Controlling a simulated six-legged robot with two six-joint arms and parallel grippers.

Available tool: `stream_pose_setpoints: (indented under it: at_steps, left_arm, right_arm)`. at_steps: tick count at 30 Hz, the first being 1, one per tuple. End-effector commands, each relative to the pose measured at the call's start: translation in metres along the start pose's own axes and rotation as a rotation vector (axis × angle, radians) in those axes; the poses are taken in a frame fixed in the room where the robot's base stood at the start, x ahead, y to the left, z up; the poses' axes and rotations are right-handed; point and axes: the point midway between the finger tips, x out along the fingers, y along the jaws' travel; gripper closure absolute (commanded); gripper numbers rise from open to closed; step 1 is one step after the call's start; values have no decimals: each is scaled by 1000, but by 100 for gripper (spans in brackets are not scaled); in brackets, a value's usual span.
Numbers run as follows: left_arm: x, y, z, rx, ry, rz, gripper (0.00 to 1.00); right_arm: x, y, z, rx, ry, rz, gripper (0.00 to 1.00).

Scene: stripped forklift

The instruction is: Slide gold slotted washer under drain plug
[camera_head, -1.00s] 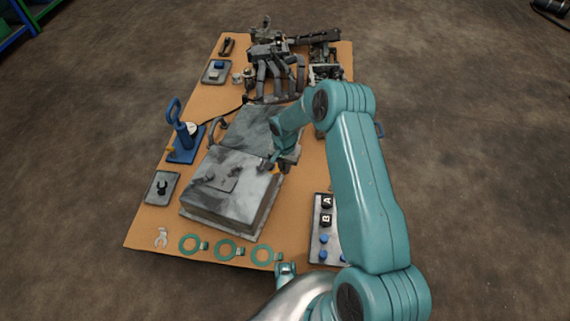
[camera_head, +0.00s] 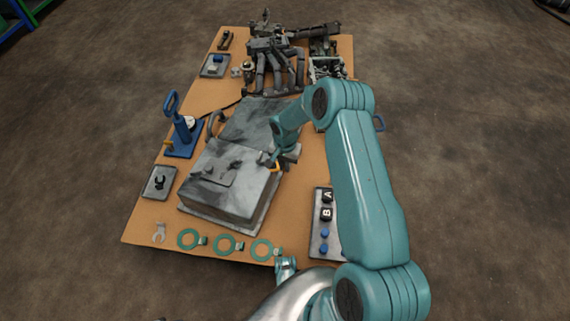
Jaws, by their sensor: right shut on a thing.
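My right gripper (camera_head: 277,157) reaches in from the right and is shut on the gold slotted washer (camera_head: 276,168). Only a small gold edge of the washer shows below the fingers, at the right side of the grey metal housing (camera_head: 225,195). The gripper and forearm cover much of that spot. I cannot make out the drain plug, nor whether the washer touches it or the housing.
Several green ring tags (camera_head: 228,243) and a pale open-ended piece (camera_head: 159,232) lie along the front edge. A blue stand tool (camera_head: 182,135) is at the left. A tray with blocks A and B (camera_head: 324,225) is at the right. Dark machinery (camera_head: 275,65) fills the back.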

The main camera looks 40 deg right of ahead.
Motion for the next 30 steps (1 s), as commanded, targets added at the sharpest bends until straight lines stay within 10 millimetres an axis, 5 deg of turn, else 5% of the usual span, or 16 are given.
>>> stream_pose_setpoints:
  at_steps: [30]
  left_arm:
    - [11, -4, 0, 0, 0, 0, 65]
  right_arm:
    - [0, -21, 0, 0, 0, -1, 100]
